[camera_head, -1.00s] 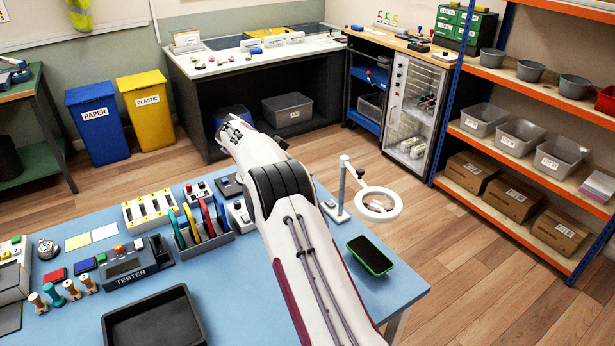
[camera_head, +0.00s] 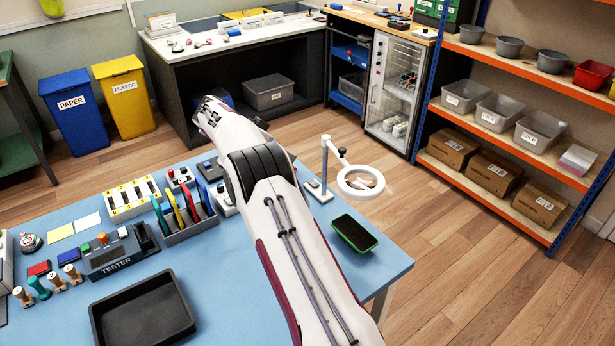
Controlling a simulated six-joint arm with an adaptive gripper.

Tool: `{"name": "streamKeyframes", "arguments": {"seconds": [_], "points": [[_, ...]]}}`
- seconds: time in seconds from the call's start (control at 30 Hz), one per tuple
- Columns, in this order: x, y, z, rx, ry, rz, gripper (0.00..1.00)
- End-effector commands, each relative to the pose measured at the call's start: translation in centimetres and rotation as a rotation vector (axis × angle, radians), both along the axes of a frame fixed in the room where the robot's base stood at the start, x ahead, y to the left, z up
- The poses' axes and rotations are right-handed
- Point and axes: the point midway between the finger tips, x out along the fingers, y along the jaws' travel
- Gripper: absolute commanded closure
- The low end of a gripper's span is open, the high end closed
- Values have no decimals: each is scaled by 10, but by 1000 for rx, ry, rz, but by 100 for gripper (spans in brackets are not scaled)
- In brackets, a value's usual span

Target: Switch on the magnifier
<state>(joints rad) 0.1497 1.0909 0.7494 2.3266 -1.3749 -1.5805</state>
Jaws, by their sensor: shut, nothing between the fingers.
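The magnifier stands at the right back edge of the blue table (camera_head: 390,262), with a pale upright post (camera_head: 324,165), a small white base (camera_head: 317,191) and a white ring head (camera_head: 343,184) leaning out over the floor side. I cannot make out a switch on it, and its lens does not look clearly lit. My white arm crosses the table just left of the magnifier and reaches toward the back.
A phone (camera_head: 354,233) in a green case lies on the table right of my arm. A black tray (camera_head: 142,318), a tester (camera_head: 112,262) and a rack of coloured folders (camera_head: 187,222) lie to the left. A small device (camera_head: 223,198) sits close beside my arm.

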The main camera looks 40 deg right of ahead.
Motion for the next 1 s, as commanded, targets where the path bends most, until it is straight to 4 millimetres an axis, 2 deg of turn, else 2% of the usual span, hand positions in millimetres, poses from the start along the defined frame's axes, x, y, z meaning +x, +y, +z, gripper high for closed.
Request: {"name": "streamKeyframes", "arguments": {"seconds": [0.37, 1.0], "points": [[-2, -14, -13, 0, 1, -2, 100], [-11, -74, -72, 0, 0, -3, 100]]}}
